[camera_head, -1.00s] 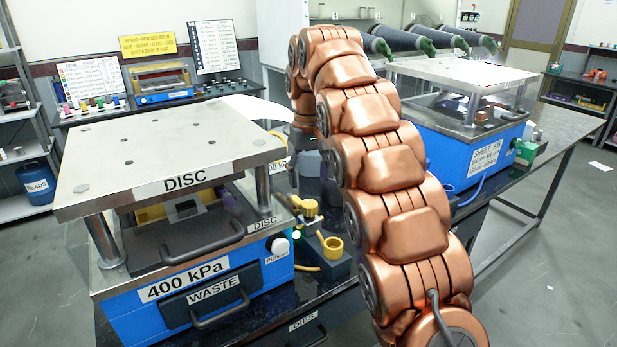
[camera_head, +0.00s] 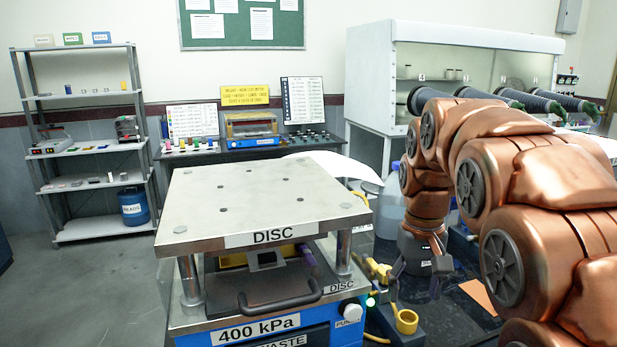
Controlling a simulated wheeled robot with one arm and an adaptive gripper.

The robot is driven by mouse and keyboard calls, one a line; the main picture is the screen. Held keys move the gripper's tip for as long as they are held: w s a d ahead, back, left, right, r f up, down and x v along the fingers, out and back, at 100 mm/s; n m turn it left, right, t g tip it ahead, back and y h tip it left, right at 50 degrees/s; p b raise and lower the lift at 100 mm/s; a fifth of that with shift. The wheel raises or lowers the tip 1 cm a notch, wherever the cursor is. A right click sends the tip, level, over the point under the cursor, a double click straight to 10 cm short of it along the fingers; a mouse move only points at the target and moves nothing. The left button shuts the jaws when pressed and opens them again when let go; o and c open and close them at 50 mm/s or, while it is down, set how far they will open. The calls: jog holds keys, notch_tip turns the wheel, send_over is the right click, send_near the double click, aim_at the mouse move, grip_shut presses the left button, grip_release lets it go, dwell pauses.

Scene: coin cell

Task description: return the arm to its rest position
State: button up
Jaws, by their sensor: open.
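My copper-coloured arm (camera_head: 540,185) fills the right side of the view. It arches up and then bends down to the left. My gripper (camera_head: 417,284) hangs at its end, pointing down, with its dark fingers apart and nothing seen between them. It is over the dark bench, to the right of the press marked DISC (camera_head: 270,200) and behind the yellow ring-shaped part (camera_head: 406,321). I cannot tell how high above the bench the fingertips are.
A clear container (camera_head: 389,208) stands close to my gripper's left. An orange sheet (camera_head: 478,296) lies on the bench to its right. A glove box (camera_head: 455,65) stands behind the arm. Shelves (camera_head: 98,187) and open floor (camera_head: 85,285) are at the left.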

jog(key=s+f, duration=0.3)
jog(key=s, duration=0.6)
jog(key=s+f, duration=0.4)
jog(key=s, duration=0.5)
jog(key=s+a+f+g+p, duration=0.1)
jog(key=s+f, duration=0.3)
jog(key=s, duration=0.6)
jog(key=shift+f, duration=0.15)
